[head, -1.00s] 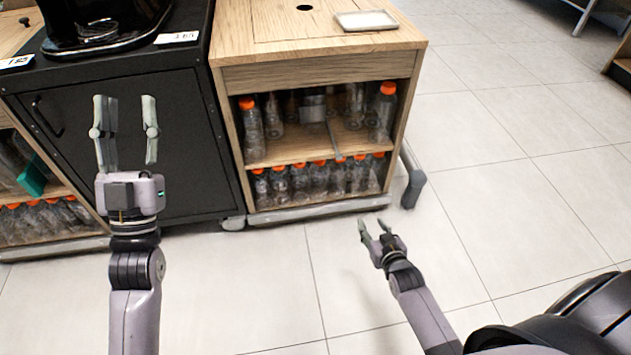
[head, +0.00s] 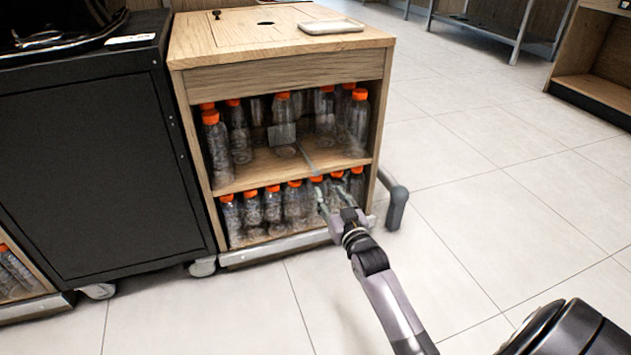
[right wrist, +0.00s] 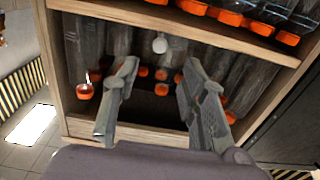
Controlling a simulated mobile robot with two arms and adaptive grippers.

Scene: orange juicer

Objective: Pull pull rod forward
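My right gripper (head: 332,192) is in front of the lower shelf of the wooden cabinet (head: 285,70). Its fingers point at the bottles there. In the right wrist view the two fingers (right wrist: 160,92) are apart with nothing held between them. A grey bar with a rounded end (head: 397,207) sticks out at the cabinet's lower right side, to the right of the gripper and apart from it. I cannot tell which one is the pull rod. My left gripper is out of view.
Clear bottles with orange caps (head: 241,140) fill both shelves. A black cabinet (head: 95,165) stands on the left. A white tray (head: 332,26) lies on the wooden top. The tiled floor (head: 470,190) on the right is clear.

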